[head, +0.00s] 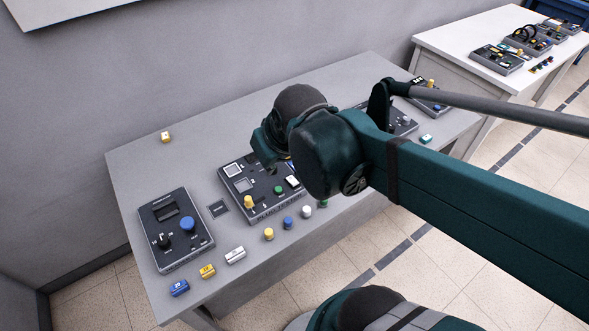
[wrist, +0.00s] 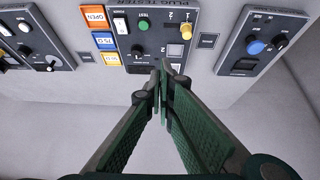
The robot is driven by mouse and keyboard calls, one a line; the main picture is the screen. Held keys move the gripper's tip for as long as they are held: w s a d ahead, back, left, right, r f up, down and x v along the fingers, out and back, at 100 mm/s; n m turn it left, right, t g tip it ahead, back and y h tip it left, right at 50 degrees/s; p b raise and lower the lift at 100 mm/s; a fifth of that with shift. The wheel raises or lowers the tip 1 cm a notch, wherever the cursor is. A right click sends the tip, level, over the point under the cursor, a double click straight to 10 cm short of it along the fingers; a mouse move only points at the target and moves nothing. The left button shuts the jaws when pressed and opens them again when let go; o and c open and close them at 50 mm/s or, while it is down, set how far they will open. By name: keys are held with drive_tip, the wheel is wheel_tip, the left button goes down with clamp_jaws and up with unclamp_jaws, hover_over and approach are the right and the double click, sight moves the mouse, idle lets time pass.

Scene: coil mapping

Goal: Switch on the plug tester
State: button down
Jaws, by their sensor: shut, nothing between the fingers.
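The plug tester (head: 262,215) is a dark grey panel on the grey table, left of my arm in the head view. In the wrist view the plug tester (wrist: 158,13) fills the top middle. It has a green button (wrist: 144,26) marked TEST, a black knob (wrist: 137,50), a yellow plug (wrist: 186,31) in the place marked 1, and a pale square window (wrist: 175,50). Orange OPEN, blue and yellow blocks sit along its left side. In the head view my arm hides the fingers and the panel's right part.
A dark device with a blue knob (head: 187,223) stands to the left. Loose plugs, such as a blue one (head: 288,222), and small blocks (head: 235,254) lie along the table's front edge. A white table (head: 470,45) holds more devices.

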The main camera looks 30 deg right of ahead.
drive_tip(key=w+d+f+g+p, duration=0.2)
drive_tip(key=d+p, duration=0.5)
drive_tip(key=d, duration=0.4)
drive_tip(key=shift+w+f+g+p, duration=0.4)
drive_tip(key=shift+f+g, duration=0.1)
drive_tip(key=shift+g, duration=0.2)
drive_tip(key=shift+d+f, duration=0.1)
drive_tip(key=shift+d, duration=0.05)
drive_tip(key=b, duration=0.2)
hover_over(293, 178)
drive_tip(key=shift+s+f, duration=0.2)
drive_tip(key=shift+f, duration=4.45)
drive_tip(key=shift+s+f+b, duration=0.15)
drive_tip(key=shift+f+b, duration=0.2)
drive_tip(key=shift+f, duration=0.7)
drive_tip(key=shift+s+f+b, duration=0.15)
drive_tip(key=shift+f+b, duration=0.2)
drive_tip(key=shift+f, duration=0.7)
drive_tip(key=shift+f, duration=0.1)
